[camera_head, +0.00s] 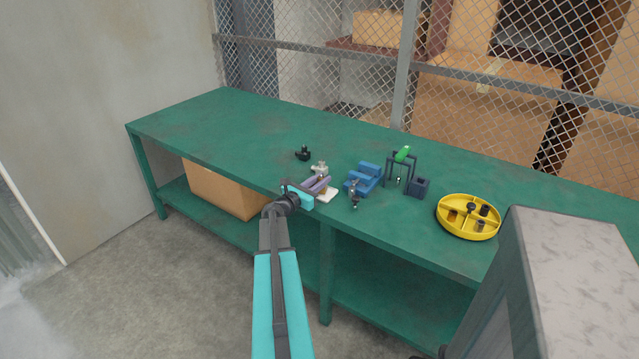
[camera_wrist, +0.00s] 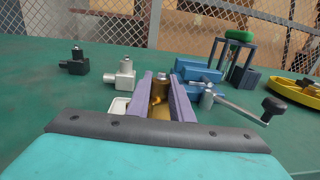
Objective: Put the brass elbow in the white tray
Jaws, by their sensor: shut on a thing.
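The brass elbow (camera_wrist: 160,90) is between the purple fingers of my gripper (camera_wrist: 162,84), which is shut on it. In the head view my gripper (camera_head: 318,184) is over the front edge area of the green bench. The white tray (camera_head: 330,195) lies on the bench under and beside the fingers. In the wrist view the white tray (camera_wrist: 119,107) shows only partly, left of the fingers, and the rest is hidden. I cannot tell whether the elbow touches the tray.
A blue vise-like block (camera_head: 364,178) with a black-knobbed lever (camera_wrist: 272,104) is close right. Beyond are a green-topped stand (camera_head: 402,155), a dark box (camera_head: 418,187) and a yellow divided tray (camera_head: 467,234).

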